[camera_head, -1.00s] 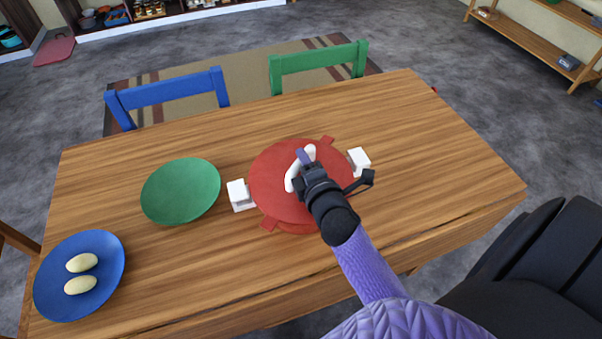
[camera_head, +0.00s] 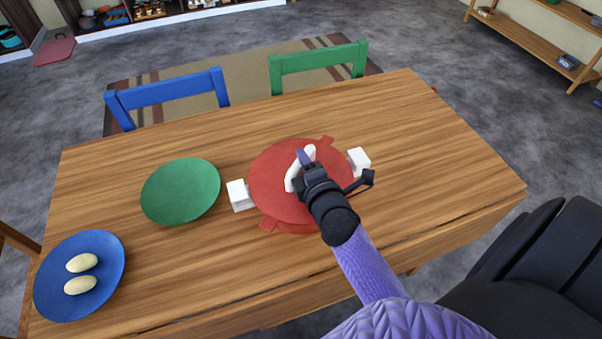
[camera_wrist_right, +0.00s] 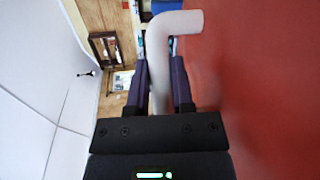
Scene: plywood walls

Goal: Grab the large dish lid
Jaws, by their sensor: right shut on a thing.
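The large dish lid (camera_head: 264,178) is red and round with a white handle on top. It sits on a red dish on the wooden table, and small red tabs stick out at its edge. My right gripper (camera_head: 303,158) is over the lid and shut on its white handle (camera_head: 292,178). In the right wrist view the white handle (camera_wrist_right: 158,58) passes between the two purple fingers (camera_wrist_right: 158,88), with the red lid (camera_wrist_right: 255,80) beside it. My arm hides part of the lid and dish. My left gripper is not in view.
White blocks (camera_head: 240,195) (camera_head: 359,160) stand on either side of the dish. A green plate (camera_head: 181,191) and a blue plate (camera_head: 105,262) with two pale oval items lie on the left of the table (camera_head: 420,150). Blue (camera_head: 170,95) and green chairs (camera_head: 318,59) stand behind.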

